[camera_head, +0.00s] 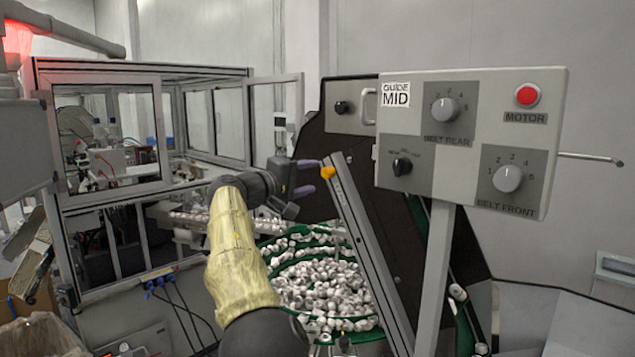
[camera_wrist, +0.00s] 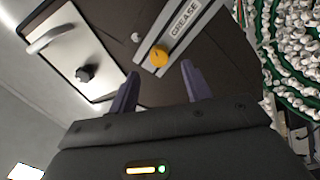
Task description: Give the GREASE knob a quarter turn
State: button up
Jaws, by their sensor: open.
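The GREASE knob is a small yellow-orange knob (camera_head: 328,172) at the top of a slanted grey rail in the head view. It also shows in the wrist view (camera_wrist: 158,56), below a GREASE label (camera_wrist: 184,18) on the rail. My gripper (camera_head: 304,179) is open, with its two purple fingers pointing right toward the knob. In the wrist view the fingertips (camera_wrist: 160,70) lie on either side of the knob's line, with the knob just beyond them. The gap between the jaws is empty. I cannot tell the exact distance from fingertips to knob.
A bowl of white caps (camera_head: 318,288) lies below my gripper. A control panel (camera_head: 545,110) with belt knobs and a red MOTOR button stands at the right. A grey plate with a black knob (camera_wrist: 85,73) and a handle is left of the knob in the wrist view.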

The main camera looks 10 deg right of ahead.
jog(key=b+v, duration=0.2)
jog(key=v, duration=1)
jog(key=shift+s+a+b, duration=0.2)
jog(key=shift+a+b, duration=0.1)
jog(key=shift+b, duration=0.05)
jog(key=shift+f, duration=0.1)
jog(key=w+d+f+g+y, duration=0.3)
jog(key=d+f+y, duration=0.1)
jog(key=d+f, duration=0.8)
jog(key=s+d+f+g+y, duration=0.1)
jog(key=s+d+f+y, duration=0.15)
jog(key=f, duration=0.45)
jog(key=s+d+f+g+y, duration=0.1)
jog(key=s+d+f+y, duration=0.15)
jog(key=f, duration=0.35)
jog(key=s+f+m+g+y, duration=0.1)
jog(key=s+f+y, duration=0.1)
jog(key=s+f, duration=0.4)
jog(key=s+a+f+m+g+y, duration=0.1)
jog(key=s+f, duration=0.5)
jog(key=s, duration=0.7)
jog(key=s+a+f+m+g+y, duration=0.1)
jog(key=s+f+m+y, duration=0.1)
jog(key=s+f, duration=0.4)
jog(key=s+m, duration=0.1)
jog(key=s, duration=0.2)
jog(key=shift+s+a+f+y, duration=0.2)
jog(key=shift+s+a+y, duration=0.05)
jog(key=shift+s+y, duration=0.05)
